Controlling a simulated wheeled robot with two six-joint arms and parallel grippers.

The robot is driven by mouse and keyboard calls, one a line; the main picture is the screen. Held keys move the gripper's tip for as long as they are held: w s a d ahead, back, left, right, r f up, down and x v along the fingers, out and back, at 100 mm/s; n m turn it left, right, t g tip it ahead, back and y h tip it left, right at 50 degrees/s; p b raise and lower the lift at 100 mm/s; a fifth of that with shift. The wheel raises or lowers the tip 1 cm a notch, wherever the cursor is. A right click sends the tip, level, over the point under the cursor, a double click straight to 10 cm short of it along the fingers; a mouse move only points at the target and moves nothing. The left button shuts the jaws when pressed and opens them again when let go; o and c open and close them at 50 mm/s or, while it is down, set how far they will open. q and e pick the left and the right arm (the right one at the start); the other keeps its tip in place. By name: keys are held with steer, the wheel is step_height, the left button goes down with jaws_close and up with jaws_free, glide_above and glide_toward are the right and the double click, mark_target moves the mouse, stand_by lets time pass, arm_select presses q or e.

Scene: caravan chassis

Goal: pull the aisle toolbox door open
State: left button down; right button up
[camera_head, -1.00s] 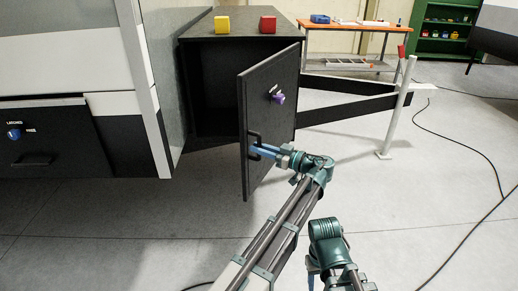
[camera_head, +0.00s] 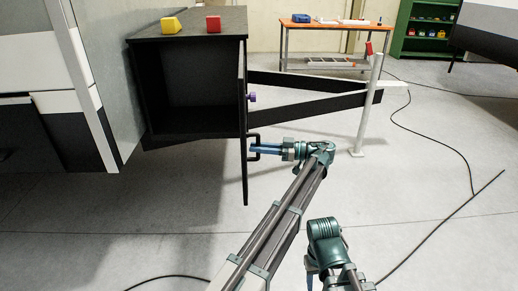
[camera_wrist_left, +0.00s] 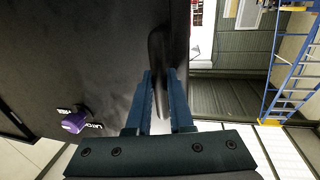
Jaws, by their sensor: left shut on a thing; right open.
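The aisle toolbox (camera_head: 190,90) is a black box with an open front and a dark, empty-looking inside. Its black door (camera_head: 243,172) stands swung out at the right side and shows nearly edge-on in the head view. My left gripper (camera_head: 254,148) is shut on the black door handle (camera_head: 250,156). In the left wrist view the fingers (camera_wrist_left: 160,100) close around the handle (camera_wrist_left: 156,60), with the door face (camera_wrist_left: 85,55) at left. A purple latch knob (camera_head: 252,97) sits on the door above the handle. My right gripper (camera_head: 312,272) is apart from the door, low in the head view.
A yellow block (camera_head: 171,25) and a red block (camera_head: 213,23) lie on the toolbox top. Black chassis beams (camera_head: 310,118) run right to a white post (camera_head: 367,110). Black cables (camera_head: 440,150) cross the floor. An orange workbench (camera_head: 325,25) stands behind. The floor in front is mostly clear.

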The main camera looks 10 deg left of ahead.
arm_select(q)
steer(key=shift+w+d, duration=0.1)
steer(key=shift+d, duration=0.15)
arm_select(e)
steer(key=shift+d, duration=0.25)
arm_select(q)
steer(key=c, duration=0.8)
jaws_free()
arm_select(e)
steer(key=shift+d, duration=0.1)
